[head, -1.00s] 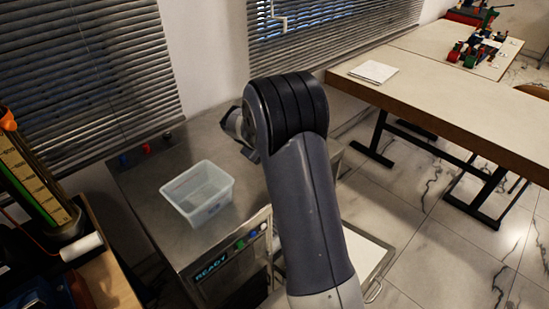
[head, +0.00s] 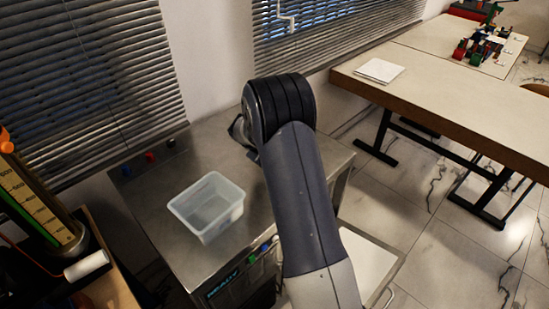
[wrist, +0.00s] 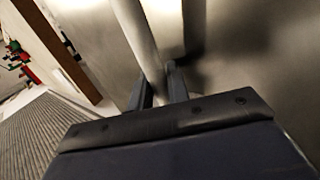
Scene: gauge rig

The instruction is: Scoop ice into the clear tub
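The clear tub (head: 207,207) stands upright on the steel top of a machine (head: 150,208), left of my arm in the head view, and looks empty. My gripper is hidden behind my arm in the head view. In the wrist view the two dark fingers of my gripper (wrist: 161,88) stand either side of the lower end of a pale rod (wrist: 138,35). I cannot tell whether they grip it or what it belongs to. No ice or scoop can be made out.
A white-lined panel (head: 368,262) juts out low at the machine's front right. A long table (head: 450,95) with white sheets (head: 379,71) stands at right. A yellow-green graduated gauge (head: 40,205) stands at left. Tiled floor is open between machine and table.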

